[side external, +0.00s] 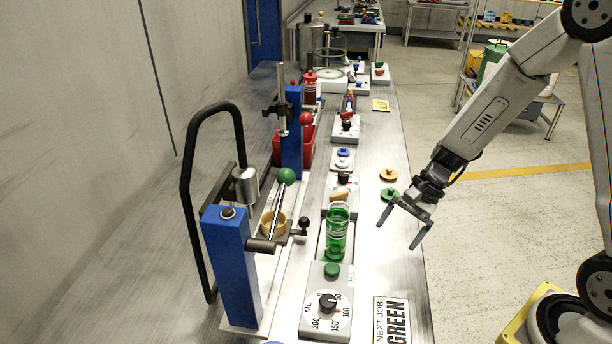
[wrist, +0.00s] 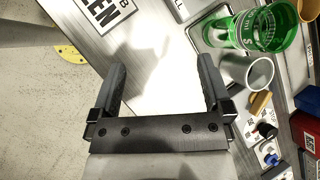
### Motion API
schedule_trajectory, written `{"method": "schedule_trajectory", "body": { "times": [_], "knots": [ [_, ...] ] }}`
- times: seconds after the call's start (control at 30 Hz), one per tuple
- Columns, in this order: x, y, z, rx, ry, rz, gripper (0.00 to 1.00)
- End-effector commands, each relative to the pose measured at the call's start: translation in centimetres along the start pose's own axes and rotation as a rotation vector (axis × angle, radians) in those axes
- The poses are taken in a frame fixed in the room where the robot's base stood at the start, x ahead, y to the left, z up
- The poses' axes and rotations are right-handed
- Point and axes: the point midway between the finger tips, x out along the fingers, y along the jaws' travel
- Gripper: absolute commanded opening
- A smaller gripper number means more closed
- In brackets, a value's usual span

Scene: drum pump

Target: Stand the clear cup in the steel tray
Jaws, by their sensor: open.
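A pale clear cup (wrist: 247,76) shows in the wrist view, right of my right finger and close beside a green see-through vessel (wrist: 243,33) with white markings. In the side view the clear cup (side external: 338,208) is mostly hidden behind the green vessel (side external: 337,236). The steel tray (wrist: 196,36) shows as a rounded metal rim around these two. I cannot tell whether the clear cup's base is inside that rim. My gripper (side external: 397,236) is open and empty, to the right of the vessels in the side view. Both fingers also show in the wrist view (wrist: 160,66), apart with nothing between them.
A dial box (side external: 326,304) and a NEXT JOB GREEN card (side external: 392,322) are near the front. A blue pump stand (side external: 232,262) with a black hose rises at the left. Bare bench lies below the fingers.

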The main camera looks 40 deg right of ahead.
Motion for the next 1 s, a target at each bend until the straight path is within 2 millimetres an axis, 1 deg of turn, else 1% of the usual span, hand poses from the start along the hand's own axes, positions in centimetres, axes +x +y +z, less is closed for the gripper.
{"method": "schedule_trajectory", "body": {
  "times": [0.03,0.1,0.3,0.5,0.6,0.7,0.8,1.0],
  "knots": [
    [-0.2,0.6,0.7,-0.091,0.045,0.042,1.00],
    [-0.6,1.5,1.1,-0.215,0.105,0.100,1.00],
    [-2.0,3.3,2.1,-0.587,0.276,0.242,1.00],
    [-3.4,3.8,3.0,-0.951,0.423,0.346,1.00],
    [-3.9,3.8,3.3,-1.089,0.475,0.377,1.00],
    [-4.2,3.7,3.6,-1.181,0.508,0.396,1.00],
    [-4.4,3.7,3.8,-1.227,0.523,0.406,1.00],
    [-4.4,3.7,3.8,-1.240,0.527,0.410,1.00]
  ]
}}
